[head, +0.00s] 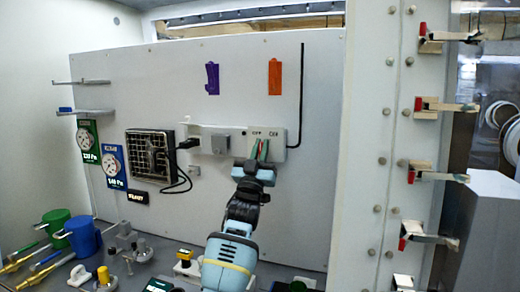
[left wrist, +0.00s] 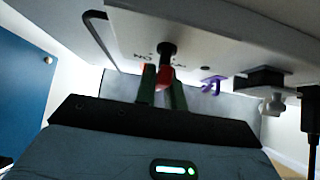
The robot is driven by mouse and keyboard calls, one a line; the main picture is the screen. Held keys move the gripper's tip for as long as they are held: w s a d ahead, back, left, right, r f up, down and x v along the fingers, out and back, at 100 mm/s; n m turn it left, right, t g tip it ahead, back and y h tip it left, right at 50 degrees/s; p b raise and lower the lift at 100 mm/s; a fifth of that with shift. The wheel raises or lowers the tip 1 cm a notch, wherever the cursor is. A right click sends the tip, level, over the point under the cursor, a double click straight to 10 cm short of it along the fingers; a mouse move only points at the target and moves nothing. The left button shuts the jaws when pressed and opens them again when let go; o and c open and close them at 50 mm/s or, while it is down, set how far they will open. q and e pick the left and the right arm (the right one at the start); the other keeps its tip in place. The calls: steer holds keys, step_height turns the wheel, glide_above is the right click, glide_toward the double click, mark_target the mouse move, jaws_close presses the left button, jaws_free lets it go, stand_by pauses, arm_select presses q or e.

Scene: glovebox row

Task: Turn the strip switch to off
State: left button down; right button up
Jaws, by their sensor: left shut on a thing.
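The strip (head: 279,150) is a white bar on the grey back panel, with a grey plug block (head: 220,142) and labels near its right end. My left gripper (head: 259,149) reaches up to that right end. In the left wrist view the strip (left wrist: 210,42) crosses the top, and its switch (left wrist: 167,49) shows as a black stem with a red part below. The green fingers of my left gripper (left wrist: 163,88) are shut on the red part. The labels beside the stem are partly hidden, so I cannot tell the switch's setting. My right gripper is not in view.
A black plug (head: 188,143) with a cable sits left on the strip. A fan heater-like grille (head: 150,155), two gauges (head: 88,145) and blue and green mugs (head: 82,236) stand further left. Purple (head: 212,79) and orange (head: 275,77) tags hang above.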

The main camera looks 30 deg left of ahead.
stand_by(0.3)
arm_select(q)
steer(key=c, duration=1.5)
jaws_free()
steer(key=shift+b+v, duration=0.45)
steer(key=shift+v, duration=3.4)
